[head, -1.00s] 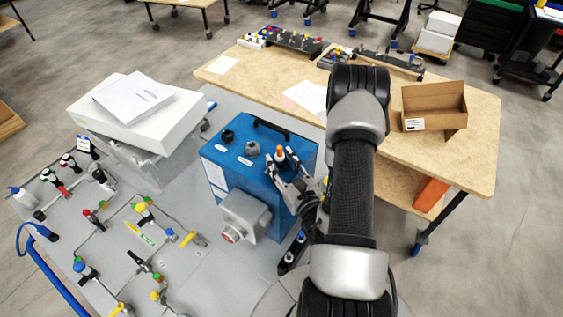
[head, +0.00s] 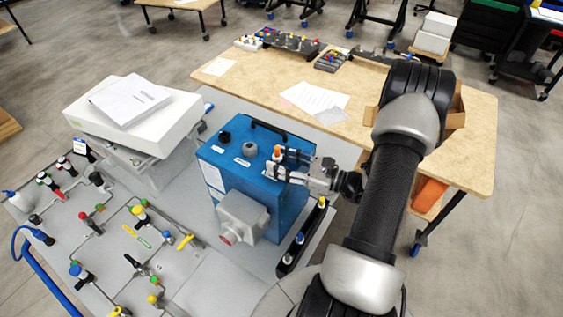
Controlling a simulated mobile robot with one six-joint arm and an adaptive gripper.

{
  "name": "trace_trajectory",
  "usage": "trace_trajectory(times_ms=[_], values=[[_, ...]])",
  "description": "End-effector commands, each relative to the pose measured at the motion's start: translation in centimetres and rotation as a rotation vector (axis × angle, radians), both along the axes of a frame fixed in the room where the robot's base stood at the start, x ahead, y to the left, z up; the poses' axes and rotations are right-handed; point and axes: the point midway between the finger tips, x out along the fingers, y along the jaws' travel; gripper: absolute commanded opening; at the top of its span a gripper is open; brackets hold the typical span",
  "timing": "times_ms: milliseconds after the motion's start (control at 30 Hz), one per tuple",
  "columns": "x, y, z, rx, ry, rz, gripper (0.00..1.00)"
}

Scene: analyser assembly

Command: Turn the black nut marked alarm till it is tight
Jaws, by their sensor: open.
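The blue analyser box (head: 263,205) stands in the middle, with several fittings along its top. A black nut (head: 224,136) is at the far left of the top. A grey, dark-topped fitting (head: 250,149) is in the middle. An orange-tipped fitting (head: 277,152) is at the right. The labels are too small to read, so I cannot tell which is marked alarm. My gripper (head: 274,162) is open and reaches in level from the right, its fingers at the orange-tipped fitting. I cannot tell whether they touch it; the fingers partly hide its base.
A black handle (head: 269,131) rises at the box's back edge. A grey housing (head: 242,215) sticks out of its front. A black rack (head: 302,240) stands right of it. A white unit (head: 132,120) and a panel of valves and tubing (head: 110,225) lie left. A wooden table (head: 380,100) is behind.

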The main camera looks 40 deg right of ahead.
Motion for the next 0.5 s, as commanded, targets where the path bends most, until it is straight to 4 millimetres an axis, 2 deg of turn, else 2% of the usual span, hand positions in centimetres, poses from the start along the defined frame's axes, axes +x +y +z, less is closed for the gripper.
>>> trace_trajectory(times_ms=[233,500], values=[[0.24,-0.31,-0.36,-0.004,-0.002,0.299,0.42],[0.12,-0.27,0.01,0.003,0.000,0.355,0.42]])
